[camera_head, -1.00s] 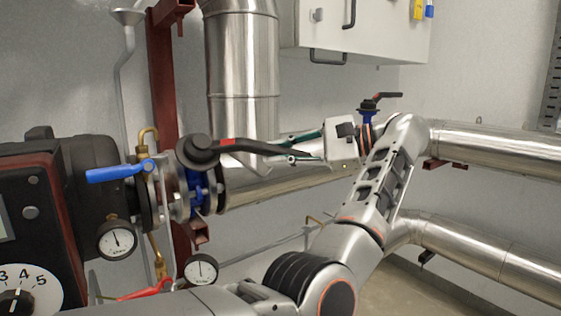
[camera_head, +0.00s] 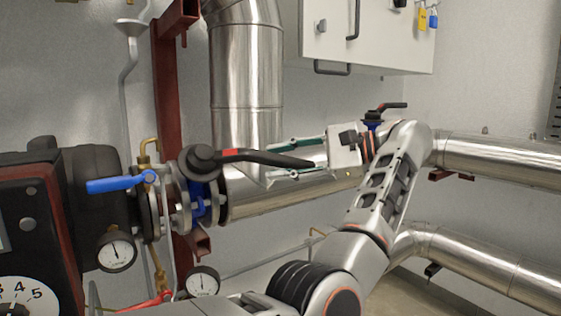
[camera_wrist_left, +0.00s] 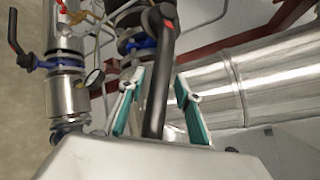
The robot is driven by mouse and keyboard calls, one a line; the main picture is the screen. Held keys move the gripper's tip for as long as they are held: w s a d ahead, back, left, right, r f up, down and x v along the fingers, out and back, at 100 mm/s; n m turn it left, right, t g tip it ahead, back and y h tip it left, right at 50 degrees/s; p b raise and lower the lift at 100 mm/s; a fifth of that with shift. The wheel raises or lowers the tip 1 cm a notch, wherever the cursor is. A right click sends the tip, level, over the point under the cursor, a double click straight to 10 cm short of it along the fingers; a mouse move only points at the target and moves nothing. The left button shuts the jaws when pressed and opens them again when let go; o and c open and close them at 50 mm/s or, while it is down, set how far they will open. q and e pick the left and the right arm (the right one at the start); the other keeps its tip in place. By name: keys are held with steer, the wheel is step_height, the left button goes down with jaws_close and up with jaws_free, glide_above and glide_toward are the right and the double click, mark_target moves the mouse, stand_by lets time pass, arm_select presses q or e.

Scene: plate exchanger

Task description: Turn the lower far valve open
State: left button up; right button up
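A valve with a long black lever (camera_head: 265,156), marked with a red band, sits on a blue body (camera_head: 197,200) in the pipe at centre left; its lever points right. My left gripper (camera_head: 296,158) is at the lever's free end, with its green-lined fingers apart on either side. In the left wrist view the lever (camera_wrist_left: 160,85) runs between the open fingers (camera_wrist_left: 157,98), with gaps visible. Another valve with a black and red handle (camera_head: 391,106) is behind my arm. I cannot tell which one is the lower far valve. My right gripper is out of view.
A blue lever (camera_head: 115,185), gauges (camera_head: 117,251) and a red lever (camera_head: 148,302) crowd the left. A grey cabinet (camera_head: 385,35) hangs above. Silver pipes (camera_head: 500,160) run to the right. A dark red post (camera_head: 168,100) stands behind the valve.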

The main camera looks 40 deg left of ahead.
arm_select(q)
steer(key=r, duration=0.9)
steer(key=shift+s+r, duration=0.25)
steer(key=shift+r, duration=0.15)
steer(key=shift+w+r, duration=0.15)
steer(key=shift+w, duration=0.05)
